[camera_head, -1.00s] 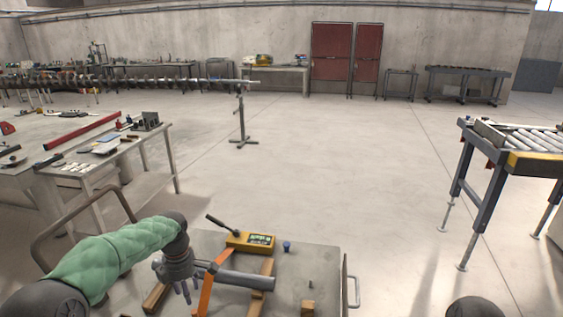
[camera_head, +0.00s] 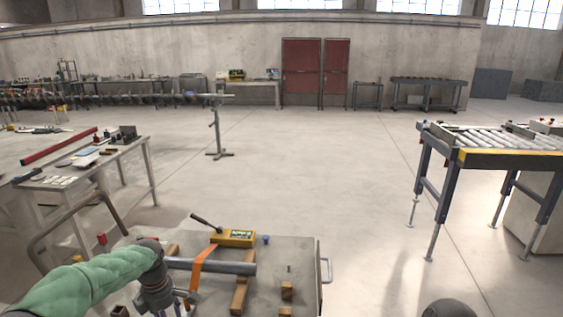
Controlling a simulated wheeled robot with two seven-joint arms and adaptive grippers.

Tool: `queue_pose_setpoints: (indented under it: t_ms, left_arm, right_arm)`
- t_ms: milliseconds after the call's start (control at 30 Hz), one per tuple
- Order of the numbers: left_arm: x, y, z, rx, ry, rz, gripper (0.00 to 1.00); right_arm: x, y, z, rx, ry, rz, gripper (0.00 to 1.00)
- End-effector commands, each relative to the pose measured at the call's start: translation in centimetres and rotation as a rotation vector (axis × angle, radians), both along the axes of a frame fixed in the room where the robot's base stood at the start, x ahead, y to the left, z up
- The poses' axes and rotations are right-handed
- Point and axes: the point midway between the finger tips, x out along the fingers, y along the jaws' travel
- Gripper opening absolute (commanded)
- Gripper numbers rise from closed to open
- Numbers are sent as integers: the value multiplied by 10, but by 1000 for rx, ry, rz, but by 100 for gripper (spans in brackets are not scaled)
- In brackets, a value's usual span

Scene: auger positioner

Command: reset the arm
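My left arm, in a green quilted sleeve, comes in from the lower left. Its gripper (camera_head: 176,303) is low over the left part of a grey cart top (camera_head: 300,252), partly cut off by the bottom edge. I cannot tell whether its fingers are open or shut. A grey metal tube (camera_head: 232,267) lies across wooden blocks just right of the gripper, with an orange strap (camera_head: 201,266) over it. Of my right arm only a dark rounded part shows at the bottom edge; the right gripper is out of view.
A yellow device (camera_head: 236,238) with a lever and a small blue knob (camera_head: 266,239) sit at the cart's back. A long auger (camera_head: 110,97) rests on a stand (camera_head: 216,135) at left. A roller conveyor (camera_head: 480,150) stands at right. The middle floor is clear.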

Motion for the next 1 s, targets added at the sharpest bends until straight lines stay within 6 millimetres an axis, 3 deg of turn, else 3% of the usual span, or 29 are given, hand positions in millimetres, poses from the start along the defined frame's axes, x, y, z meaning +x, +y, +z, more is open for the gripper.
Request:
queue_pose_setpoints:
  t_ms: [367, 533, 800, 1000]
  left_arm:
    - [-8, -46, -73, -85, -21, -316, 46]
    - [-25, -81, -124, -146, -54, -543, 46]
    - [-94, -152, -215, -243, -170, -1017, 46]
    - [-162, -191, -256, -257, -263, -1339, 46]
  right_arm:
    - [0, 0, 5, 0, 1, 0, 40]
    - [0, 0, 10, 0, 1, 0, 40]
    - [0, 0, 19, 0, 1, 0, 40]
    - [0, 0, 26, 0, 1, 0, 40]
